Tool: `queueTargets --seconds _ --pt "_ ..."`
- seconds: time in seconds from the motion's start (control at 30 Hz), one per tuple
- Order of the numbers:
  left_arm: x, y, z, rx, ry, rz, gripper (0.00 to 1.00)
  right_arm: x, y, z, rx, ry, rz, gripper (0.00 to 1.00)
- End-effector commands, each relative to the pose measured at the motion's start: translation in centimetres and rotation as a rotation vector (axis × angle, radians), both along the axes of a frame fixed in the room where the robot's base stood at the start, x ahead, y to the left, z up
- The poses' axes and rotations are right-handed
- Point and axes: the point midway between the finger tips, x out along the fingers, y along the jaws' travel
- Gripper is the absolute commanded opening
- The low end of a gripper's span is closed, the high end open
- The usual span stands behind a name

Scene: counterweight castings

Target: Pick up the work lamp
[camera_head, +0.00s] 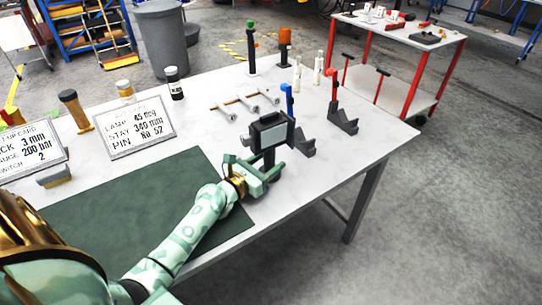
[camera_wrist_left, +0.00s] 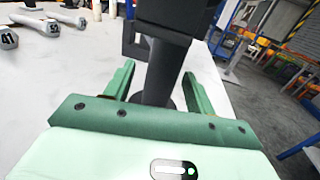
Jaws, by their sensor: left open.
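The work lamp (camera_head: 269,131) is a dark box-shaped head with a grey face, on a dark post, standing upright on the white table near its front right. My left gripper (camera_head: 262,172) is open at the lamp's post, below the head. In the left wrist view the dark post (camera_wrist_left: 163,70) stands between the two green fingers, with a gap visible on each side near the fingertips. The lamp's head is cut off at the top there. My right gripper is in neither view.
Dark stands with a blue-topped and a red-topped piece (camera_head: 334,88) are just behind and right of the lamp. Several grey pins (camera_head: 247,103) lie behind it. A sign (camera_head: 134,129) and a green mat (camera_head: 120,205) are to the left.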

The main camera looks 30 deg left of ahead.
Motion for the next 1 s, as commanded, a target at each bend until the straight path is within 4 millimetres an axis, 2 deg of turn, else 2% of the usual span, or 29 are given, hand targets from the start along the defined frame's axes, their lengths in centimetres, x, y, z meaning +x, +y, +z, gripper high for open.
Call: queueTargets --seconds 0.13,0.4,0.6,0.87,1.0 --pt "2.0 -0.4 0.0 -0.002 0.000 0.000 0.55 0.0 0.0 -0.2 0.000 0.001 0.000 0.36" --pt "2.4 -0.5 0.0 -0.001 0.000 0.000 0.55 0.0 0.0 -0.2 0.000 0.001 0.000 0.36" --pt "2.4 -0.5 0.0 -0.001 0.000 0.000 0.00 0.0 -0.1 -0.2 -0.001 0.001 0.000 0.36" --pt "2.4 -0.5 0.2 -0.001 -0.002 0.000 0.00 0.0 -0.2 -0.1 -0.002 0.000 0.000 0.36" --pt "2.4 -0.4 0.9 0.000 -0.003 0.000 0.00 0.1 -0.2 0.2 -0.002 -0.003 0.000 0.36"
